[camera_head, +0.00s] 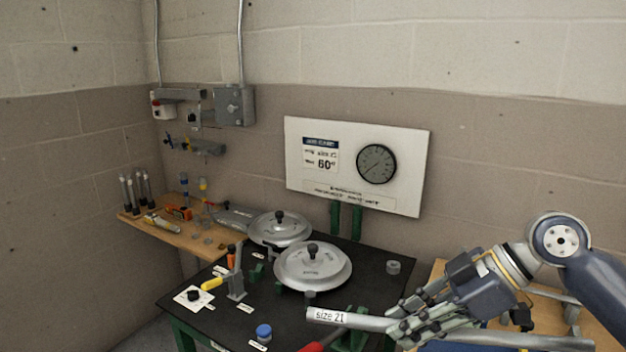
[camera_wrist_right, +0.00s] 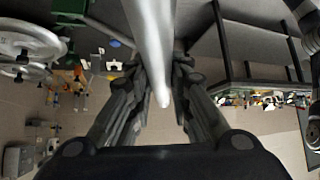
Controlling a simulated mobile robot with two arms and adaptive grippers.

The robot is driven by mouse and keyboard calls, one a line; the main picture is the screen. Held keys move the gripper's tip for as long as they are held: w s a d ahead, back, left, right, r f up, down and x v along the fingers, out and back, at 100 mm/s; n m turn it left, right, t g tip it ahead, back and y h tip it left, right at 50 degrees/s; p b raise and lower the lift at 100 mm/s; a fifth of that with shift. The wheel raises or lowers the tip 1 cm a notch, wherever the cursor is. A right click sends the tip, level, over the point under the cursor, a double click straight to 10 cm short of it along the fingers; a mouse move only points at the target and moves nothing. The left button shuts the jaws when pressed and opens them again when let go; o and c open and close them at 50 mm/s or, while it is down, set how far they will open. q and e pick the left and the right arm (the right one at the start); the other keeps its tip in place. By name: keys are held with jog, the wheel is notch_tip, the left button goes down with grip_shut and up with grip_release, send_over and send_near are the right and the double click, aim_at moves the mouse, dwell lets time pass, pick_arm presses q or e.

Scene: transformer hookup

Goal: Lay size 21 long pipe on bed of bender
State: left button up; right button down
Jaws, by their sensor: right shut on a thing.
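The grey pipe (camera_head: 352,319) carries a white "size 21" label near its left end. My right gripper (camera_head: 412,322) is shut around it at the lower right, and the pipe's left end sticks out past the fingers over the front of the black bench. In the right wrist view the pipe (camera_wrist_right: 152,45) runs between the fingers of my right gripper (camera_wrist_right: 165,75). The bender has two round silver discs with black knobs, a front one (camera_head: 313,268) and a back one (camera_head: 280,230). The pipe is apart from the discs. My left gripper is not in view.
The black bench top (camera_head: 205,320) holds a lever with a yellow handle (camera_head: 211,284), a blue-capped part (camera_head: 264,332) and a small grey ring (camera_head: 393,267). A board with a gauge (camera_head: 376,164) stands behind. A wooden shelf (camera_head: 190,232) with tools is at the left.

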jog(key=shift+m+t, duration=0.4)
jog(key=shift+m, duration=0.2)
jog(key=d, duration=0.5)
jog(key=shift+d+f, duration=0.1)
jog(key=shift+f, duration=0.25)
jog(key=shift+s+f, duration=0.15)
jog(key=shift+f, duration=0.15)
jog(key=s+d+f+m+t+h, duration=0.2)
jog(key=s+d+f+m+t, duration=0.15)
jog(key=s+d+f, duration=0.55)
jog(key=w+a, duration=0.2)
jog(key=a, duration=0.7)
jog(key=shift+g, duration=0.45)
jog(key=f+b, duration=0.3)
jog(key=a+f+b, duration=0.1)
jog(key=f, duration=0.1)
jog(key=shift+w+f+b, duration=0.15)
jog(key=shift+w+b, duration=0.05)
jog(key=shift+b, duration=0.2)
